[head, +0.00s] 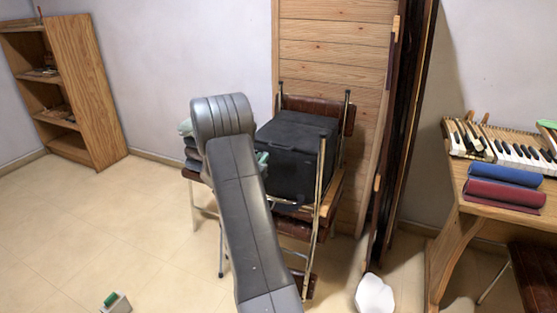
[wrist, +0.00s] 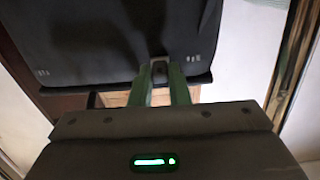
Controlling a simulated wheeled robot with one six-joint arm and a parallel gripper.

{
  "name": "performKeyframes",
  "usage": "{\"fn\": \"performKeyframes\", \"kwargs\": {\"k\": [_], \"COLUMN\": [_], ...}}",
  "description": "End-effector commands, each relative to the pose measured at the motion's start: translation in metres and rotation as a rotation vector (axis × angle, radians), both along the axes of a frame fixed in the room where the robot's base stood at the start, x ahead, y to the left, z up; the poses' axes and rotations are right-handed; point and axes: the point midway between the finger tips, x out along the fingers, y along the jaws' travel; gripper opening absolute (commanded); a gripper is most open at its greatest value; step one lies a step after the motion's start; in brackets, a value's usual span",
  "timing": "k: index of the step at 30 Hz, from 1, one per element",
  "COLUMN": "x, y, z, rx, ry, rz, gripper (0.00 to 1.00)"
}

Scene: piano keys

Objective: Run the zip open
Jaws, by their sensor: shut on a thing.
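A black soft case (head: 290,150) sits on a stack of folded chairs by the wooden panel. In the wrist view its dark face (wrist: 100,40) fills the top. My gripper (wrist: 160,72), with green fingers, is at the lower edge of that face. It is shut on a small dark tab, seemingly the zip pull (wrist: 159,68), which shows between the fingertips. The zip's line is too dark to make out. In the head view my arm crosses in front of the case's left side and hides most of the gripper; only a bit of green shows.
Folded dark cloths (head: 190,150) lie left of the case. A chair's metal leg (head: 323,185) stands in front of its right side. A desk (head: 455,200) with piano keys and cloth rolls stands at right. A white bowl (head: 374,295) is on the floor; the left floor is mostly clear.

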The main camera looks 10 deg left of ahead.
Motion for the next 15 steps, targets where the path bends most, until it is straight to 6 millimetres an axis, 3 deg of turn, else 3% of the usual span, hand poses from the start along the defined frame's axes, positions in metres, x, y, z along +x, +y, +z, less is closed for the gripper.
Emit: {"fn": "performKeyframes", "kwargs": {"k": [6,15], "x": [0.009,0.011], "y": [0.028,0.035], "z": [0.001,0.001], "rx": [0.001,-0.001], "ry": [-0.001,-0.002], "rz": [0.001,0.003], "gripper": [0.0,0.0]}}
